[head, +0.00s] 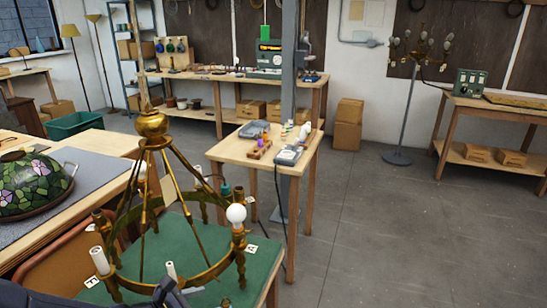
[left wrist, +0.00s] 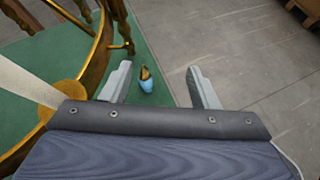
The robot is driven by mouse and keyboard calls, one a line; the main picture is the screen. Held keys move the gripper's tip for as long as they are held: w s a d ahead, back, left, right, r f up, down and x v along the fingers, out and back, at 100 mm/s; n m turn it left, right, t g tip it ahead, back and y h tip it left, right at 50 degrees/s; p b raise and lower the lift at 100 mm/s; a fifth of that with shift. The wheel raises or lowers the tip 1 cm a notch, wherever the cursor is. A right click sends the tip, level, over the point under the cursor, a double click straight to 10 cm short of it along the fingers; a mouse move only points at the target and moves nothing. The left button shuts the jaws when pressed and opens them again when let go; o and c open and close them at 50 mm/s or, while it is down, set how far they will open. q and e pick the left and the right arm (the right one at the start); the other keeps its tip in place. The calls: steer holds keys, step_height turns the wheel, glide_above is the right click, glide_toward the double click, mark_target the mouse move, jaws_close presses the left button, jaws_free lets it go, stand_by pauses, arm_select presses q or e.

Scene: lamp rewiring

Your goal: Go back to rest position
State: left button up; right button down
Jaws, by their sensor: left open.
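My left gripper (left wrist: 158,68) is open and empty in the left wrist view, its two pale fingers spread over the green tabletop edge. Between and beyond the fingers, a small light-blue and gold piece (left wrist: 146,82) lies on the green surface, not gripped. The brass chandelier (head: 153,123) stands on the green-topped table (head: 262,262) in the head view; its ring (left wrist: 92,62) is left of the fingers in the left wrist view. A white round bulb (head: 236,213) sits on its right side. In the head view, only a dark part of my left arm shows at the bottom. My right gripper is not in view.
A stained-glass shade (head: 32,183) lies on the bench at the left. A small wooden table (head: 228,152) behind the chandelier holds tools and a meter. A workbench (head: 465,102) stands at the right. The grey floor (head: 400,240) at the right is clear.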

arm_select(q)
steer(key=s+d+r+m+g+h, duration=0.2)
steer(key=s+d+r+m+g, duration=0.1)
steer(key=s+r+m, duration=1.05)
steer(key=s+a+f+m+y, duration=0.3)
steer(key=s+a+m+y, duration=0.3)
steer(key=m, duration=0.5)
steer(key=shift+s+a, duration=0.5)
steer(key=shift+s, duration=0.7)
steer(key=shift+c, duration=0.3)
